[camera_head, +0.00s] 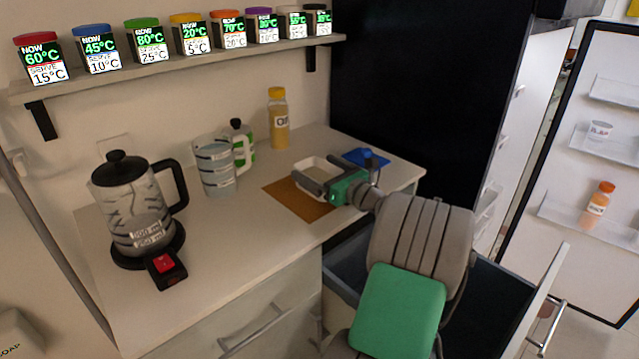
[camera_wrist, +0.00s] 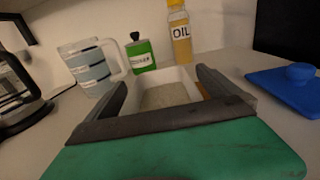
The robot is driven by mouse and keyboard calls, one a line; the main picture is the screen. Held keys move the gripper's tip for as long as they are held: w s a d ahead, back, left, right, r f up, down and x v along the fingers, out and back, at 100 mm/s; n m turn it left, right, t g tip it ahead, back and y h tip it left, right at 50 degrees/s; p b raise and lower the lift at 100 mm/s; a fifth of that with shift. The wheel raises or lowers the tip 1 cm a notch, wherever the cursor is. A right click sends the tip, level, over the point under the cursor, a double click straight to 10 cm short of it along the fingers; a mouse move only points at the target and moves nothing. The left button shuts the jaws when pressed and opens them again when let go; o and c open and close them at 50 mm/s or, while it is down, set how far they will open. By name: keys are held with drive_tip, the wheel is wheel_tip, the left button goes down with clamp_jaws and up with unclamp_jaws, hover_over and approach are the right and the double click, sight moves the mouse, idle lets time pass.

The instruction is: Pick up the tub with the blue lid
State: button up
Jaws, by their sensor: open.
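On the wall shelf, a tub with a blue lid (camera_head: 100,51) stands second from the left, labelled NOW 45°C and SERVE 10°C. On the counter, an open white tub (camera_head: 308,165) with tan contents stands on a brown mat (camera_head: 290,201). A separate blue lid (camera_head: 362,158) with a knob lies flat on the counter to its right; it also shows in the wrist view (camera_wrist: 285,84). My gripper (camera_head: 312,178) is open and low over the mat. In the wrist view its fingers lie on either side of the white tub (camera_wrist: 165,78); I cannot tell whether they touch it.
An oil bottle (camera_head: 278,118), a green-and-white bottle (camera_head: 242,146) and a measuring jug (camera_head: 214,168) stand behind the mat. A kettle (camera_head: 135,205) is at left. Other coloured-lid tubs line the shelf (camera_head: 190,68). An open drawer (camera_head: 345,275) is below my arm.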

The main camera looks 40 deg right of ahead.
drive_tip(key=shift+c, duration=0.6)
drive_tip(key=c, duration=1.6)
